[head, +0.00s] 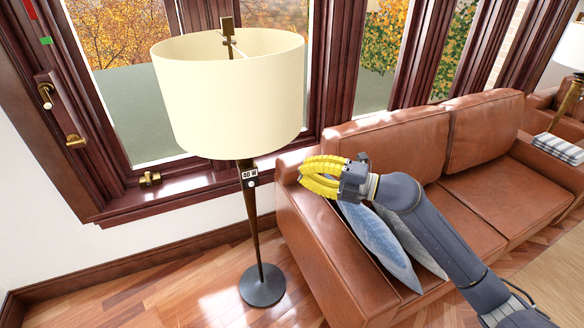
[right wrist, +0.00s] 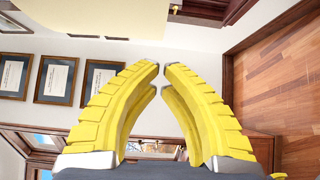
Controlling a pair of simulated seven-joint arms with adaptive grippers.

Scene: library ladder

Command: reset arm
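My right arm comes in from the lower right of the head view and reaches over the sofa. Its gripper (head: 304,175) has yellow ribbed fingers pointing left, just right of the lamp. In the right wrist view the curved fingertips (right wrist: 161,69) nearly meet, with only a thin gap at the tips. Nothing is held between them. My left arm and gripper are not in view.
A brown leather sofa (head: 490,190) with a blue cushion (head: 378,240) lies beneath the arm. Windows line the back. Floor at left is clear.

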